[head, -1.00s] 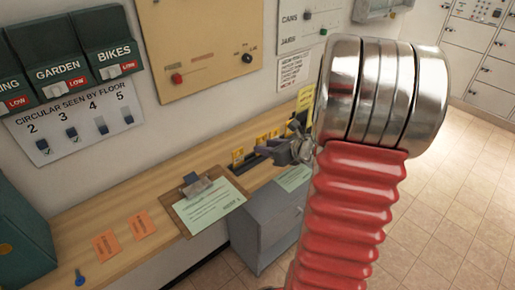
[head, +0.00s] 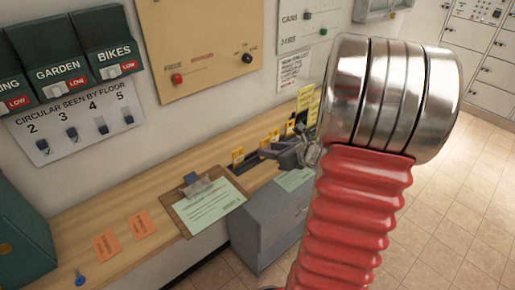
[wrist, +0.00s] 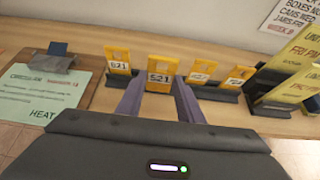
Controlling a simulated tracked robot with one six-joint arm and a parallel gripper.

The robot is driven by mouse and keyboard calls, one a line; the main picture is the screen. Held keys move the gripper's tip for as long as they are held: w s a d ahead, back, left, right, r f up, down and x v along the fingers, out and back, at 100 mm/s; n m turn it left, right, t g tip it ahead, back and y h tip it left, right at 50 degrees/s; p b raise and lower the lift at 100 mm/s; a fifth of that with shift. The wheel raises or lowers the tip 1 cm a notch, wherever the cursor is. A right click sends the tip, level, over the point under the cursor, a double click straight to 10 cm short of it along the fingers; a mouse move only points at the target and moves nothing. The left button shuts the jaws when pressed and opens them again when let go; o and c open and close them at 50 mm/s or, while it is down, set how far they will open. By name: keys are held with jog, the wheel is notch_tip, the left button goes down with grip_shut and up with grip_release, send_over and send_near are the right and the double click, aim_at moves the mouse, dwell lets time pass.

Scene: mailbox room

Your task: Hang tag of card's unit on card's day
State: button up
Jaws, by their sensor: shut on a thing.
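Several yellow tags stand in a row at the back of the wooden counter. In the wrist view, my gripper (wrist: 160,103) has its two fingers on either side of one tag (wrist: 159,76), which seems to read S21 or 521, and is shut on it. Another tag (wrist: 118,63) reading about 621 stands to its left. Two more tags (wrist: 201,70) (wrist: 238,77) stand to its right by a dark rack (wrist: 215,92). Larger yellow cards (wrist: 290,62) stand at far right; one reads FRI P. In the head view, my gripper (head: 287,153) is beside the tags, partly behind my arm.
A clipboard with a green sheet (head: 210,203) lies left of the gripper. Two orange slips (head: 141,225) and a blue key-like item (head: 79,279) lie farther left. A grey cabinet (head: 258,225) stands below the counter. Panels with switches hang on the wall.

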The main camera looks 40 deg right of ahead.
jog(key=s, duration=0.5)
jog(key=shift+s, duration=0.35)
dwell(0.3)
dwell(0.9)
